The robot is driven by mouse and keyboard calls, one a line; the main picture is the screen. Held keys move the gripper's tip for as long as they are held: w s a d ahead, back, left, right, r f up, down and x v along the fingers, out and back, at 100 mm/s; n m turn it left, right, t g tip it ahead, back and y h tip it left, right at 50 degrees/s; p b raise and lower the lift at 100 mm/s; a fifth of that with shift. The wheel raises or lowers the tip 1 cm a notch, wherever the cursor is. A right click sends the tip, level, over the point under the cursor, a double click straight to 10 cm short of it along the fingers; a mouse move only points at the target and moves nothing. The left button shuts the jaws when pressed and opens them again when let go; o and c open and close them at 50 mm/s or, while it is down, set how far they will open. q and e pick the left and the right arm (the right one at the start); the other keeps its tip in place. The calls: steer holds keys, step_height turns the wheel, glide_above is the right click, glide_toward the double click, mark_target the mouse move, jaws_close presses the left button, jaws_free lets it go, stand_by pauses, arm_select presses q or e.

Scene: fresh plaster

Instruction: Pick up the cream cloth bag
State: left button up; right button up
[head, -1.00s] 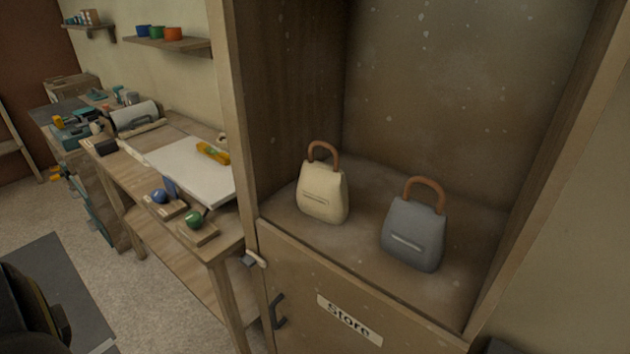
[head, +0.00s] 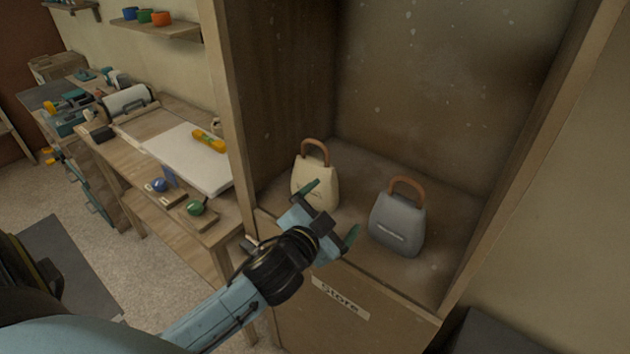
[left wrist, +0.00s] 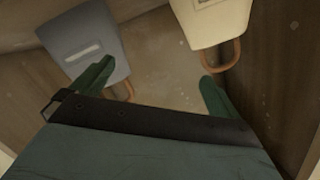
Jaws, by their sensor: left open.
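The cream cloth bag (head: 301,178) stands upright on the cabinet shelf, its brown loop handle on top. My left gripper (head: 333,214) is in front of it at the shelf's front edge, open and empty, and hides the bag's lower part. In the left wrist view the cream bag (left wrist: 218,20) is at the top right, cut off by the frame, its handle by one green finger. The left gripper (left wrist: 155,85) shows there with its fingers apart, not touching the bag as far as I can see. My right gripper is not in view.
A grey bag (head: 398,224) with a brown handle stands right of the cream one; it also shows in the left wrist view (left wrist: 85,42). Cabinet side walls bound the shelf, above a door labelled "Store" (head: 341,297). A workbench (head: 158,127) with small items stands to the left.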

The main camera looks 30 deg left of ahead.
arm_select(q)
steer(key=w+d+r+m+t+h, duration=0.25)
steer(key=r+m+h, duration=0.2)
steer(key=r, duration=0.25)
steer(key=w+d+r+m+t+h, duration=0.1)
steer(key=d+r+m+t+h, duration=0.1)
steer(key=d+r+m+h, duration=0.4)
step_height(320, 180, up, 5)
steer(key=s+d+m+g+h, duration=0.1)
steer(key=d+m+g+h, duration=0.2)
steer(key=m+g+h, duration=0.5)
steer(key=m+g+y+p, duration=0.1)
steer(key=m+g+y, duration=0.85)
steer(key=y, duration=0.75)
glide_toward(314, 163)
steer(key=f, duration=0.1)
steer(key=f+m+t+p, duration=0.1)
steer(key=f, duration=0.1)
steer(key=shift+s+f+m+t, duration=0.1)
steer(key=shift+s+m+t, duration=0.2)
steer(key=shift+s, duration=0.05)
steer(key=p+x, duration=0.1)
steer(key=x, duration=0.1)
steer(key=p+x, duration=0.1)
steer(key=x, duration=0.2)
steer(key=shift+w+f, duration=0.1)
steer(key=shift+w, duration=0.2)
steer(key=shift+w+f, duration=0.15)
steer(key=shift+f, duration=0.25)
